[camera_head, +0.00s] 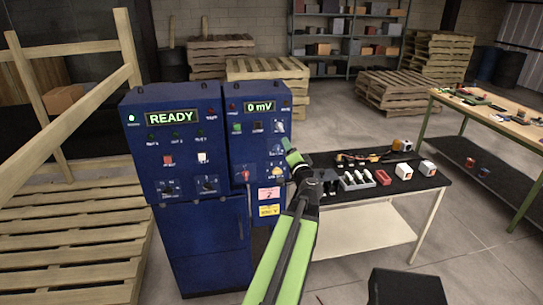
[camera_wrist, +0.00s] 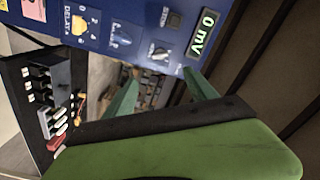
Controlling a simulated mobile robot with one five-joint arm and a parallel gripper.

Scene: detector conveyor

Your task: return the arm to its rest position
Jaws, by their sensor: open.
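My green and black arm (camera_head: 290,245) reaches up from the bottom of the head view. My gripper (camera_head: 288,143) is in front of the blue cabinet's right panel, beside its knobs; I cannot tell from this view whether it touches them. In the wrist view my gripper (camera_wrist: 158,88) shows two green fingers spread apart with nothing between them. The blue cabinet (camera_head: 200,235) has a left display (camera_head: 169,117) reading "READY" and a right display (camera_head: 258,127) reading "0 mV". The "0 mV" display also shows in the wrist view (camera_wrist: 203,33).
A wooden workbench (camera_head: 500,125) stands farther right. Pallets (camera_head: 60,250) and a wooden frame crowd the left.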

